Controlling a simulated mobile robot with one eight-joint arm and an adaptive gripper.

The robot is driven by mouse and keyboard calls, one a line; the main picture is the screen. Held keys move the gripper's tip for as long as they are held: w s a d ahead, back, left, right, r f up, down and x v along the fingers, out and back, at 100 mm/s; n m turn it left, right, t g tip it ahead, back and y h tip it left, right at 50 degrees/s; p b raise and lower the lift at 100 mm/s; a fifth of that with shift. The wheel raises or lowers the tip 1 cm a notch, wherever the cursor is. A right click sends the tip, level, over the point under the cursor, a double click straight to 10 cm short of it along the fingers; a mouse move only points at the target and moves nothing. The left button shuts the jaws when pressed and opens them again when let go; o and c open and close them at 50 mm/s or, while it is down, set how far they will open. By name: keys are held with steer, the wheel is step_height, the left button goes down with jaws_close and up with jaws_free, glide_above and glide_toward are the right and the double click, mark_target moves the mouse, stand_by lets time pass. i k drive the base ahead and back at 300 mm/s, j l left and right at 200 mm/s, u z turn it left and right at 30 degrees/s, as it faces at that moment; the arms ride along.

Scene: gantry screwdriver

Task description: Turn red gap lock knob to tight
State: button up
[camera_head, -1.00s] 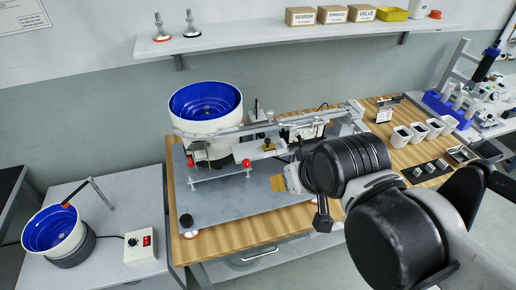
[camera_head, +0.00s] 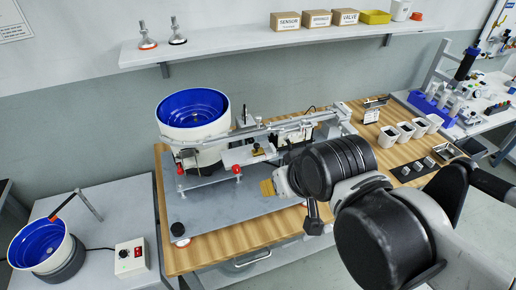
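Two small red knobs stand on the gantry machine on the wooden table. One red knob (camera_head: 237,169) is at the front middle of the machine, and the other red knob (camera_head: 181,171) is at its left, under the blue bowl. I cannot tell which one is the gap lock knob or how far it is turned. My gripper (camera_head: 267,188) is right of the middle red knob and apart from it, over the grey base plate (camera_head: 215,206).
A large blue-lined bowl feeder (camera_head: 196,128) stands behind the knobs. A metal rail (camera_head: 270,127) runs across above them. White cups (camera_head: 405,131) stand on the table at right. A smaller bowl (camera_head: 40,244) and a control box (camera_head: 131,257) stand on the left table.

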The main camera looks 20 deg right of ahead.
mark_target(236, 169)
steer(key=k+j, duration=0.15)
steer(key=k, duration=0.25)
steer(key=k+j, duration=0.15)
steer(key=k, duration=0.3)
